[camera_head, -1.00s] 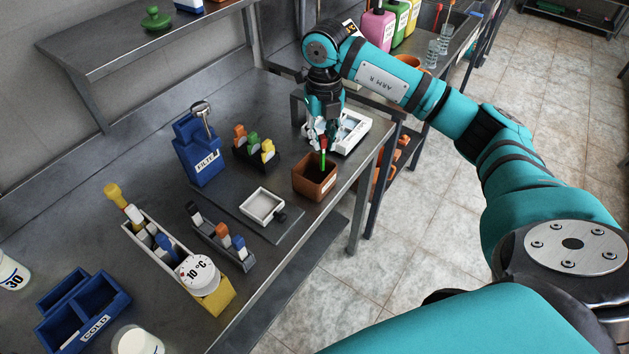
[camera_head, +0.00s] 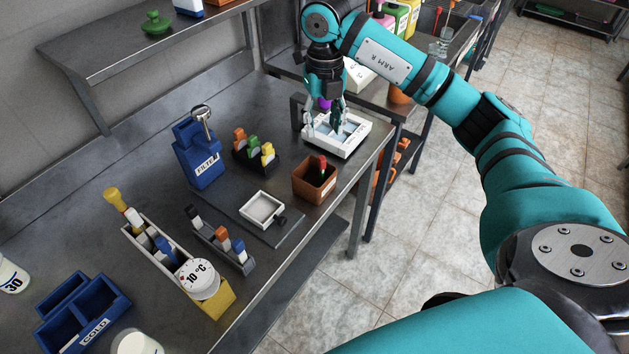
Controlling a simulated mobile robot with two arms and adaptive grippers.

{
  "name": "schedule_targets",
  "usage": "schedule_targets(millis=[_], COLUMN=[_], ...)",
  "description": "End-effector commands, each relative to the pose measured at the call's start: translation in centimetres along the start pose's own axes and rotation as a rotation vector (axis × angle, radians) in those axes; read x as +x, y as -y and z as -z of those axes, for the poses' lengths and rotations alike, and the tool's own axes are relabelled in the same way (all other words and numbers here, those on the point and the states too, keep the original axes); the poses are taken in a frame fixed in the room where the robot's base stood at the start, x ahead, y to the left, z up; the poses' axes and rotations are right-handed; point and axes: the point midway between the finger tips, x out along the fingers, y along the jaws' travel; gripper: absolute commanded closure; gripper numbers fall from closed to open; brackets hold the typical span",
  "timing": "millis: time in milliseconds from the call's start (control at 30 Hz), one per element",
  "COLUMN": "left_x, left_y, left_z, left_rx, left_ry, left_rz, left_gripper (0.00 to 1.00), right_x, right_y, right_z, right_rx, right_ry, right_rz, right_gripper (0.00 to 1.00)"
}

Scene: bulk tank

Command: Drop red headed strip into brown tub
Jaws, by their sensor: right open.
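The brown tub (camera_head: 312,186) stands on the metal bench near its front right edge. The red headed strip (camera_head: 322,166) is inside the tub, with its red top showing at the rim; its lower part is hidden by the tub wall. My left gripper is not in view.
The white tray (camera_head: 351,139) sits behind the tub. A rack with orange, green and yellow tops (camera_head: 254,151), a blue FILTE-labelled holder (camera_head: 196,160) and a small white dish (camera_head: 262,208) stand to the left. Bare bench lies around the tub.

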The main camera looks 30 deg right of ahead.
Motion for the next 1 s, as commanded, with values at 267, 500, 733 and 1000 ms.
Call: schedule_targets(millis=[267,500,733,1000], left_x=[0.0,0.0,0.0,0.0], left_y=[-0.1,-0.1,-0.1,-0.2], left_z=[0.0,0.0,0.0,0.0], left_rx=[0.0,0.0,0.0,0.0], left_ry=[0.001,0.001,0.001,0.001], left_rz=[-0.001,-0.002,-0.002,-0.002], left_gripper=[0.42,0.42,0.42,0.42], right_x=[-5.5,-6.9,-6.9,-6.5], right_y=[0.0,0.0,0.0,-0.7], right_z=[-0.1,0.0,0.0,0.1], right_rx=[0.001,0.0,0.001,-0.016], right_ry=[0.004,-0.001,-0.001,-0.001], right_rz=[0.001,0.0,0.0,-0.021], right_gripper=[0.57,0.57,0.57,0.57])
